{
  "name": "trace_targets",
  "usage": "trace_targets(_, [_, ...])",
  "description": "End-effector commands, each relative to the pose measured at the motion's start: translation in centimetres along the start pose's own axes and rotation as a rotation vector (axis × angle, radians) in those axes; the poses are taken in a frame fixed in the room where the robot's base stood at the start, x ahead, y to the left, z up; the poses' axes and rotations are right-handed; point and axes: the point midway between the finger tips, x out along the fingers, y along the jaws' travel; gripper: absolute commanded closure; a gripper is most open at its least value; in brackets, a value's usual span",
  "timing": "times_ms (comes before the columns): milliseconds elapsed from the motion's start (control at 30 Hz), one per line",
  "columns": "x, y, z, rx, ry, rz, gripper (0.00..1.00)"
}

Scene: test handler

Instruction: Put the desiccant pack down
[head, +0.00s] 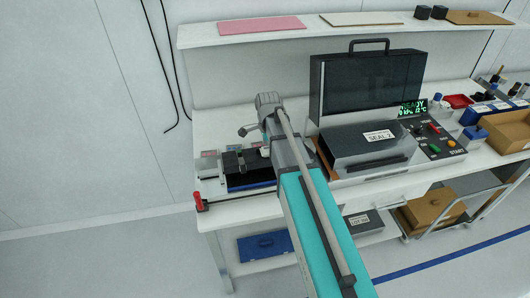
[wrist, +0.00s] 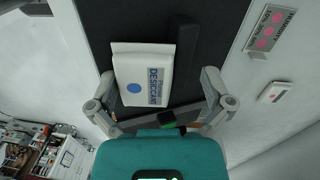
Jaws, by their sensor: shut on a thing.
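The desiccant pack (wrist: 142,75) is a white pouch with a blue dot and a printed label. In the wrist view it lies between the two fingers of my gripper (wrist: 157,80), close against the left finger. My gripper is shut on it. A black surface (wrist: 130,20) shows behind the pack, with a raised black bar right of the pack. I cannot tell whether the pack touches that surface. In the head view my arm hides most of the gripper, above the dark blue-edged tray (head: 250,185) on the bench.
A humidity card (wrist: 270,30) and a small white labelled pack (wrist: 276,92) lie to the right in the wrist view. The sealer (head: 365,145) with its raised lid stands right of my arm. A red-handled item (head: 198,201) sits at the bench's left edge.

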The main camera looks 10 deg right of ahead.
Motion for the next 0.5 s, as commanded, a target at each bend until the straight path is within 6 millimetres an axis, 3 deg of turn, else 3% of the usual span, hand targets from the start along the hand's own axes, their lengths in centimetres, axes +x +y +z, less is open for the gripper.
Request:
trace_targets(33, [0.0, -3.2, -0.3, -0.006, 0.012, -0.1, 0.57])
trace_targets(333, [-0.1, -3.1, 0.0, -0.008, 0.011, -0.1, 0.57])
trace_targets(500, [-0.9, -2.2, 0.0, -0.003, 0.01, -0.101, 0.57])
